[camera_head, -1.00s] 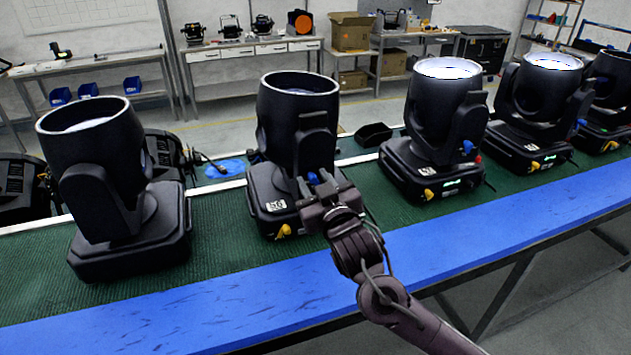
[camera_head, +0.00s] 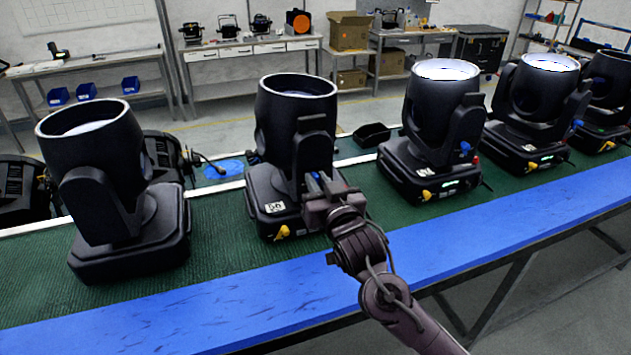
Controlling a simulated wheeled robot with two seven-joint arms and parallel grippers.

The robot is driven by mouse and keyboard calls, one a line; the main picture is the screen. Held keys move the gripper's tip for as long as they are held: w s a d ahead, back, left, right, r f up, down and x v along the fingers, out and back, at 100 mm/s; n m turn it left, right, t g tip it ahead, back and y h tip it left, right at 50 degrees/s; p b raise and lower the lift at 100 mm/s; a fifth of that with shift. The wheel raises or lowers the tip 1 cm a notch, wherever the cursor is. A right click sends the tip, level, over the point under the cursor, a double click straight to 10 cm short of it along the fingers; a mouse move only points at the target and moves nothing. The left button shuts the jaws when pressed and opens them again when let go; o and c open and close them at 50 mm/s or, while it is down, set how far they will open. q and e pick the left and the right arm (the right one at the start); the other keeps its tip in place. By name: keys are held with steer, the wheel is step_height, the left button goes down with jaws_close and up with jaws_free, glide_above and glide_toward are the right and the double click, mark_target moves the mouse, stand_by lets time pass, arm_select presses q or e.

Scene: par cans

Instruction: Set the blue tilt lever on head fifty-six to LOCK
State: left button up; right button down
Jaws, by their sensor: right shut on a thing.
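Head fifty-six (camera_head: 290,135) is a black moving-head light standing upright on the green-topped bench, with a white number label (camera_head: 274,207) and a yellow lever (camera_head: 282,232) low on its base. My right gripper (camera_head: 319,184) is at the right side of its yoke, shut on the blue tilt lever (camera_head: 315,175). Only a sliver of the blue lever shows; the fingers hide the rest and any LOCK marking. My left gripper is not in view.
Another black head (camera_head: 100,190) stands to the left. Lit heads (camera_head: 440,125) stand to the right, with blue and yellow levers. The blue front edge (camera_head: 470,262) of the bench is clear.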

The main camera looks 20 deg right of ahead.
steer(key=shift+d+f+m+p, duration=0.1)
steer(key=shift+d+m+p, duration=0.25)
steer(key=shift+m, duration=1.05)
steer(key=shift+d+m+p, duration=0.25)
steer(key=shift+d+m, duration=0.2)
steer(key=shift+m, duration=0.95)
steer(key=shift+d+f+m+p, duration=0.1)
steer(key=shift+d+m+p, duration=0.25)
steer(key=shift+m, duration=1.05)
steer(key=shift+d, duration=0.1)
steer(key=c, duration=1.4)
jaws_free()
